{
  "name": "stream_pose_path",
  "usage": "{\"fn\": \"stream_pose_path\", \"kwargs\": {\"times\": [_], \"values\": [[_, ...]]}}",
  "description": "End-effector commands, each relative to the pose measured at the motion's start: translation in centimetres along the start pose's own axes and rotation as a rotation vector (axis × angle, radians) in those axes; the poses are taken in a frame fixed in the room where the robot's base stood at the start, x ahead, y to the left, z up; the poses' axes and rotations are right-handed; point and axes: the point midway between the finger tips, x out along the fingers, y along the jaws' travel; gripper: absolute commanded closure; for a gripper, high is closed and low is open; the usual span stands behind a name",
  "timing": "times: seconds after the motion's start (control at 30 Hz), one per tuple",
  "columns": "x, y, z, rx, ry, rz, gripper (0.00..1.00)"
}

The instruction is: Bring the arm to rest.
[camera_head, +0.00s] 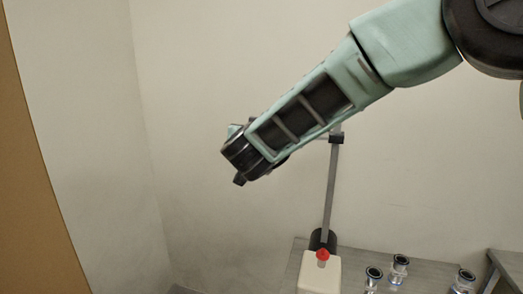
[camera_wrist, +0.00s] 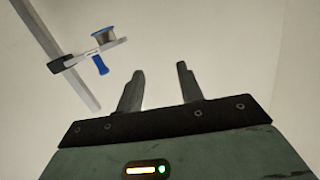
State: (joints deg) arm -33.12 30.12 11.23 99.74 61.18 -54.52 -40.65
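My gripper (camera_wrist: 159,88) shows in the wrist view with its two fingers apart and nothing between them. The pale wall lies behind the fingers. In the head view my arm reaches from the upper right down to the middle, raised above the table. The fingers are hard to make out there.
A grey upright post (camera_head: 330,190) stands behind my arm; a clamp with a blue-handled part (camera_wrist: 101,64) is on it. Below are a white device with a red top (camera_head: 322,256) and several small metal fittings (camera_head: 399,265) on a grey table (camera_head: 430,268). A brown panel (camera_head: 28,200) is at left.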

Motion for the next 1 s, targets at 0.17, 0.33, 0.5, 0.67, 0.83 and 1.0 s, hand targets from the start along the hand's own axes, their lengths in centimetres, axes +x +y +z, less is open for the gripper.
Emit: {"fn": "stream_pose_path", "kwargs": {"times": [0.17, 0.33, 0.5, 0.67, 0.83, 1.0], "values": [[-7.4, -3.0, 3.5, -0.043, -0.268, -0.374, 0.63], [-17.4, -1.4, 9.4, -0.166, -0.61, -0.598, 0.63], [-26.8, 4.7, 14.8, -0.338, -0.946, -0.653, 0.63], [-33.5, 11.7, 17.9, -0.496, -1.198, -0.595, 0.63], [-37.2, 16.9, 19.1, -0.604, -1.347, -0.514, 0.63], [-38.3, 18.4, 19.4, -0.637, -1.39, -0.483, 0.63]]}}
